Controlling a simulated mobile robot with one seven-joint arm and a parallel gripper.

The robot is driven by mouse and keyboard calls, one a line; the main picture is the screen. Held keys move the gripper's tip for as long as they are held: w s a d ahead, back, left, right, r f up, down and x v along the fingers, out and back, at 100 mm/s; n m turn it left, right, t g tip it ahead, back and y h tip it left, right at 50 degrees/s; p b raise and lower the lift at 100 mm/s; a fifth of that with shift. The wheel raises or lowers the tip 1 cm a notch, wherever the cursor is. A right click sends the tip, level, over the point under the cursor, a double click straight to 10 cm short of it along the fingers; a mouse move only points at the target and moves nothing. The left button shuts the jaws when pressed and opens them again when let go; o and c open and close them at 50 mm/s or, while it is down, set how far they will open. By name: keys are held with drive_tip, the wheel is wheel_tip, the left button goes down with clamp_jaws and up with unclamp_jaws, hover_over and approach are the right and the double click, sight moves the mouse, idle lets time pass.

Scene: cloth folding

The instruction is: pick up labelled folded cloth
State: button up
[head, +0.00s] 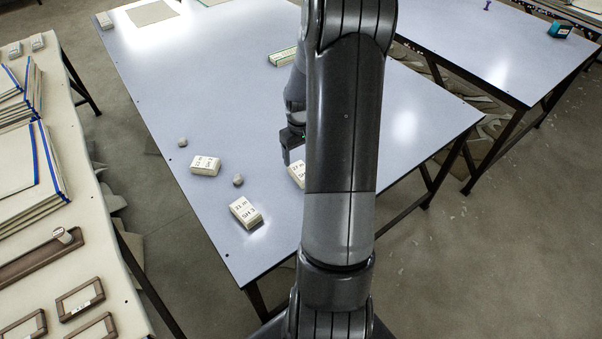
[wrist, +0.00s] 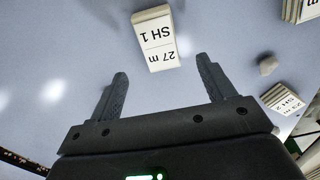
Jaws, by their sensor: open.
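Several small cream folded cloths with printed labels lie on the pale blue-grey table (head: 270,110). One folded cloth (wrist: 156,38), labelled "27 m SH 1", lies just beyond and between my fingertips in the wrist view. In the head view, what looks like this cloth (head: 297,172) is partly hidden behind my arm. Another labelled cloth (head: 205,165) lies to its left, and a third (head: 245,212) lies nearer the front edge. My gripper (wrist: 162,66) is open and empty, its fingers apart on either side of the cloth's near end. In the head view my arm hides much of it.
Two small grey stones (head: 183,142) (head: 238,180) lie near the cloths. A side table (head: 50,215) at left holds stacked sheets and wooden frames. The table's left middle is clear.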

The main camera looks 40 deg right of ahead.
sight(301, 170)
drive_tip(key=f, duration=0.8)
drive_tip(key=shift+s+f, duration=0.1)
drive_tip(key=shift+s, duration=0.2)
drive_tip(key=shift+c, duration=0.2)
drive_tip(key=c, duration=1)
